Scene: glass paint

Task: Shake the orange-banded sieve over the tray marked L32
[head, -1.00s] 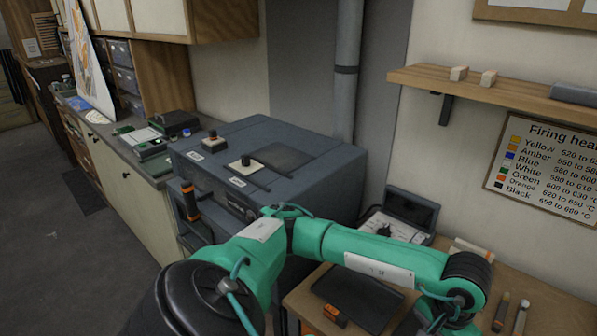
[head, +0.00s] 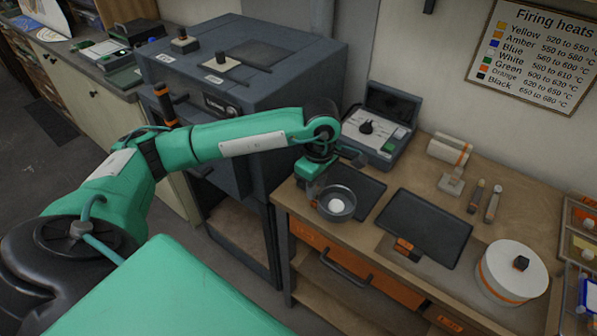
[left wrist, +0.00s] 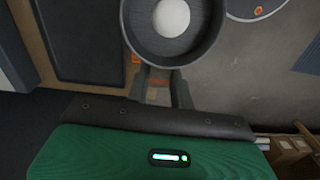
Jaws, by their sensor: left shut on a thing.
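My left gripper (head: 318,178) is shut on a round grey sieve (head: 352,212), holding it raised at the bench's front edge. White powder lies in the middle of the sieve, which also shows from above in the left wrist view (left wrist: 206,45). The fingers (left wrist: 158,92) close on its handle, where a bit of orange shows. A dark tray (head: 370,187) lies just behind the sieve and partly hidden by it; its label cannot be read. A second dark tray (head: 437,224) lies to the right, with an orange-marked block (head: 404,248) at its front; its marking is too small to read.
A kiln (head: 240,80) stands left of the bench. A grey case with a dial (head: 372,133) stands behind the trays. A white lidded pot with an orange band (head: 510,275) is at the right front. White rolls, a small block and brushes lie at the back.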

